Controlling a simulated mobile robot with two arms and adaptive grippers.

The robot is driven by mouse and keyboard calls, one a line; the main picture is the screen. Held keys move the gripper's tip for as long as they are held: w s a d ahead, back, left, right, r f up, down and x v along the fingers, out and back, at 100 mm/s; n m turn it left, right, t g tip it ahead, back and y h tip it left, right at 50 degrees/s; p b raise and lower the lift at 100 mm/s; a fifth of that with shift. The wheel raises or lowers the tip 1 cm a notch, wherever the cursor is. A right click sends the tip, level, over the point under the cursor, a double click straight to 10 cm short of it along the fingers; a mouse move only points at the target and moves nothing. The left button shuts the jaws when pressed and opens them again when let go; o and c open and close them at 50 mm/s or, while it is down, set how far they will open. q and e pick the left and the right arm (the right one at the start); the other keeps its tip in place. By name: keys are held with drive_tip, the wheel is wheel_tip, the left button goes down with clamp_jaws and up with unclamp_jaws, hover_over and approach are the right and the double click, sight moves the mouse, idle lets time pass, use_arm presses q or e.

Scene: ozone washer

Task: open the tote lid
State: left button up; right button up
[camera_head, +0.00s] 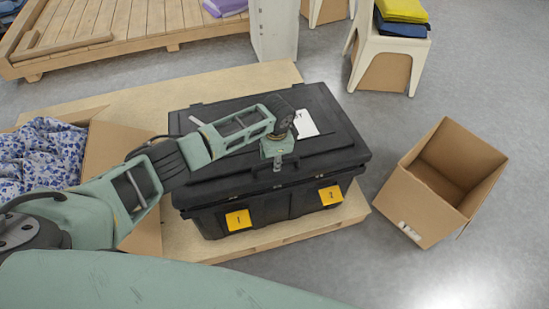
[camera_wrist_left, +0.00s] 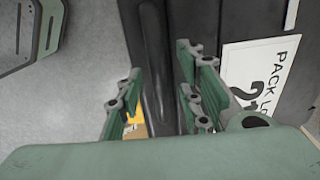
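The black tote (camera_head: 285,207) sits on a wooden pallet with its black lid (camera_head: 335,140) down on top. Two yellow tabs are on its front face, marked 1 (camera_head: 238,220) and 2 (camera_head: 330,195). My left gripper (camera_head: 278,165) points down over the front part of the lid, near its front edge. In the left wrist view the left gripper's fingers (camera_wrist_left: 160,95) are apart, with a dark ridge of the tote (camera_wrist_left: 153,60) showing between them. I cannot tell whether they touch it. My right gripper is not in view.
An open, empty cardboard box (camera_head: 420,200) stands on the floor at the right. A box of blue-patterned cloth (camera_head: 42,150) is at the left. A white stool (camera_head: 385,50) with folded cloths stands behind. Bare pallet (camera_head: 130,105) lies behind the tote.

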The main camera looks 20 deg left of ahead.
use_arm(q)
drive_tip(key=shift+c, duration=0.4)
clamp_jaws()
